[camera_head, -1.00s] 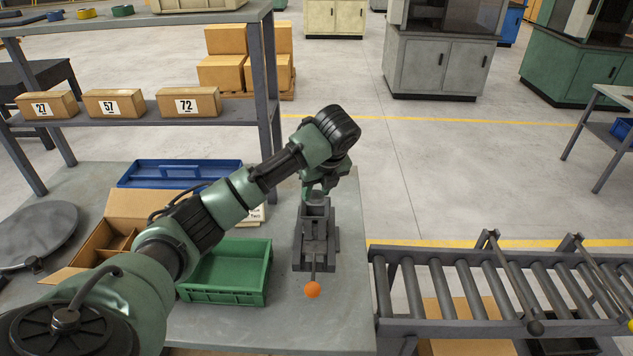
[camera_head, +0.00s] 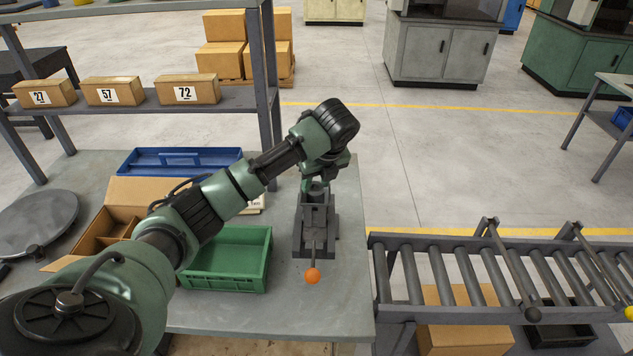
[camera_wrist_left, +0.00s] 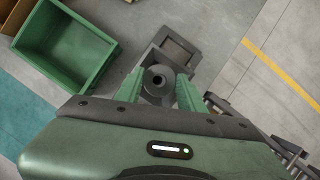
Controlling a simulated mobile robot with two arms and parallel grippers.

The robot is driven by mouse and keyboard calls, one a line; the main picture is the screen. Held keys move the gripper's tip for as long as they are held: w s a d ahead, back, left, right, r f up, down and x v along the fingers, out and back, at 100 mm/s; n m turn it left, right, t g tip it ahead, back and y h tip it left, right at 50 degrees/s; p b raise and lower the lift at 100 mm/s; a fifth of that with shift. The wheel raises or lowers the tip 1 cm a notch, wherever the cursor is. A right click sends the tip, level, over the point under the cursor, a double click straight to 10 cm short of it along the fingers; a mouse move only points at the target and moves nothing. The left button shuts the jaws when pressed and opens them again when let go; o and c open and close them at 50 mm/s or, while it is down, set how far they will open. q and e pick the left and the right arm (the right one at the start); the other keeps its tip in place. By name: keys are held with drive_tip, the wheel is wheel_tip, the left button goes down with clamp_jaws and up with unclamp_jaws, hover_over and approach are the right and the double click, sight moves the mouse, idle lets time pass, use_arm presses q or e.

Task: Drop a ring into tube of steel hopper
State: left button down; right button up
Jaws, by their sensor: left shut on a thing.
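The steel hopper (camera_head: 316,218) is a dark grey block with an upright tube section on the bench, with an orange-knobbed lever (camera_head: 312,276) at its front. My left gripper (camera_head: 316,186) points down directly over the hopper's top. In the left wrist view, the green fingers (camera_wrist_left: 158,88) are shut on a grey ring (camera_wrist_left: 155,93) with a dark round hole. The hopper's square frame (camera_wrist_left: 178,52) shows behind the ring. The ring hides the tube mouth, so I cannot tell whether it touches the tube. My right gripper is not in view.
A green bin (camera_head: 228,278) stands left of the hopper, with an open cardboard box (camera_head: 115,220) and a blue tray (camera_head: 180,160) behind. A roller conveyor (camera_head: 490,270) runs at the right. A shelf with numbered boxes (camera_head: 187,90) stands at the back left.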

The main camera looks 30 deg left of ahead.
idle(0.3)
use_arm(q)
drive_tip(key=c, duration=0.8)
unclamp_jaws()
drive_tip(key=shift+d+r, duration=0.1)
drive_tip(key=shift+r, duration=0.25)
drive_tip(key=b+v, duration=0.1)
drive_tip(key=v, duration=0.6)
drive_tip(key=shift+s, duration=0.1)
